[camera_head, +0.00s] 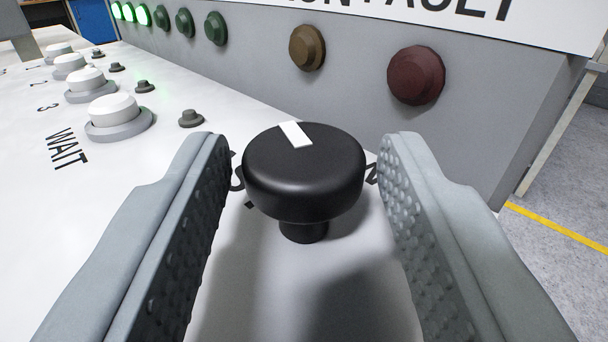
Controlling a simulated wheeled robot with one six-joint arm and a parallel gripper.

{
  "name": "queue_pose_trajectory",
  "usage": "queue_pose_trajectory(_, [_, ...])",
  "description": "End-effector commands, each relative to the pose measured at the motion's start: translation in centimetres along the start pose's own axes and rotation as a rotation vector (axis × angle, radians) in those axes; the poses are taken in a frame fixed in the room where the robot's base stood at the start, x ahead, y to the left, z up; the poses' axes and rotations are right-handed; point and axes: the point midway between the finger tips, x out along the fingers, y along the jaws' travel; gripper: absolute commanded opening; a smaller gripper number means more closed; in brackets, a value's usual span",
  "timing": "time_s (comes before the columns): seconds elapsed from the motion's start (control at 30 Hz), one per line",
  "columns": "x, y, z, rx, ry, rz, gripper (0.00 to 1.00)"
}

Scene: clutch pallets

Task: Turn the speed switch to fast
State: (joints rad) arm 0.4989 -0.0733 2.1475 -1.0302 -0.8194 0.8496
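The speed switch is a black round knob (304,180) on a short stem, standing on the light panel in the middle of the view. A white pointer mark on its top points away from me and slightly left. Lettering on the panel beside it is mostly hidden by the knob and my fingers. My gripper (305,165) is open, with one grey padded finger on each side of the knob. A gap shows between the knob and each finger.
White push buttons (113,113) and small dark knobs (191,118) stand on the panel (95,190) at left. Behind, a grey upright box (480,125) carries lit green lamps (143,15), unlit green lamps, an amber lamp (307,47) and a red lamp (416,75). Floor shows at right.

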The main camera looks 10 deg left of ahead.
Motion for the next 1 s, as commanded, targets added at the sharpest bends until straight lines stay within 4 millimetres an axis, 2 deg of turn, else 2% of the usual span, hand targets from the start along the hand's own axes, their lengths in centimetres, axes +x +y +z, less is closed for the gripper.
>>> queue_pose_trajectory(0.03, [0.0, 0.0, 0.0, 0.000, 0.000, 0.000, 0.33])
queue_pose_trajectory(0.13, [0.0, 0.0, 0.0, 0.000, 0.000, 0.000, 0.13])
queue_pose_trajectory(0.17, [0.0, 0.0, 0.0, 0.000, 0.000, 0.000, 0.11])
queue_pose_trajectory(0.37, [0.0, 0.2, 0.0, -0.002, 0.001, -0.031, 0.11])
queue_pose_trajectory(0.8, [0.2, 1.0, 0.0, -0.001, 0.001, -0.348, 0.12])
queue_pose_trajectory(1.0, [0.2, 1.1, 0.0, -0.001, 0.000, -0.416, 0.12])
